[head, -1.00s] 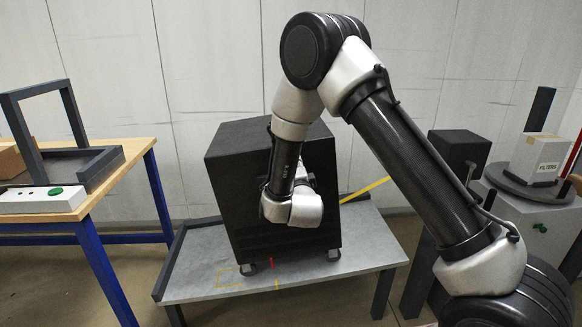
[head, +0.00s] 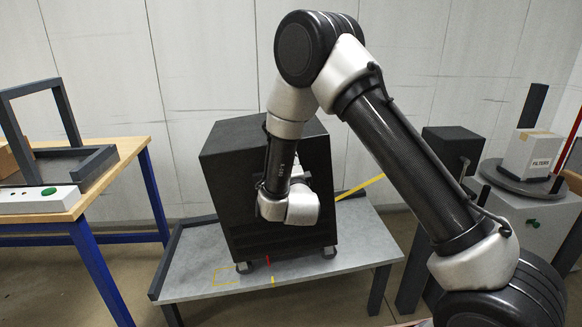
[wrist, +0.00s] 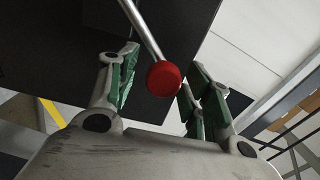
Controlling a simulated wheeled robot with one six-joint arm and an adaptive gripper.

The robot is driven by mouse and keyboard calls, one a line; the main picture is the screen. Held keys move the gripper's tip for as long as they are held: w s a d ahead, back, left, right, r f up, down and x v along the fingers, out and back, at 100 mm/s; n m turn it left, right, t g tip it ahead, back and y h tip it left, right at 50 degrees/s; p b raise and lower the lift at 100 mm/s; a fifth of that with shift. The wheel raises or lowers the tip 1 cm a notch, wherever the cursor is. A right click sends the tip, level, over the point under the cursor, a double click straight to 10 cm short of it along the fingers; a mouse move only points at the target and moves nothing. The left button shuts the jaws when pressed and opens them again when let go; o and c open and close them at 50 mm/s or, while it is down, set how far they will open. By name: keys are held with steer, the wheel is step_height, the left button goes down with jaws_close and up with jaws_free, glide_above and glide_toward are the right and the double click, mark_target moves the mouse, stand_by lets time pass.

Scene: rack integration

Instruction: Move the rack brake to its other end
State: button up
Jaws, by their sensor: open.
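The black rack (head: 228,190) stands on small casters on a low grey table in the head view. In the wrist view a metal lever (wrist: 141,29) with a round red knob (wrist: 164,78) crosses in front of a dark face; this looks like the rack brake. My gripper (wrist: 160,66) is open, with green-padded fingers on both sides of the lever. The knob sits between the fingers, nearer the right ones, and I cannot tell whether they touch it. In the head view my wrist covers part of the rack, and the lever and fingers are hidden.
The low grey table (head: 190,262) has a raised dark left edge and yellow and red marks. A wooden bench (head: 128,148) with a grey frame and a button box (head: 40,198) stands left. A FILTERS box (head: 532,155) is on a round plate at the right.

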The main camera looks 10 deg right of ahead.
steer(key=s, duration=1.2)
steer(key=shift+a, duration=0.2)
step_height(320, 180, down, 11)
steer(key=s+a+n+g+y, duration=0.1)
steer(key=s+a+n+g, duration=0.15)
steer(key=n+g, duration=0.35)
steer(key=s+f+n+g+y, duration=0.2)
steer(key=s+f+n+g, duration=0.1)
steer(key=s+n+g, duration=0.5)
steer(key=s+d+r+n, duration=0.1)
steer(key=s+d+r, duration=0.5)
steer(key=d+r, duration=0.3)
steer(key=s+d+r+h, duration=0.1)
steer(key=s+d+r, duration=0.5)
steer(key=d+r, duration=0.3)
steer(key=s+d+r+n+h, duration=0.1)
steer(key=s+d+r, duration=0.6)
steer(key=r, duration=0.5)
steer(key=shift+d+r+n, duration=0.15)
steer(key=shift+d+n, duration=0.15)
steer(key=shift+d, duration=0.65)
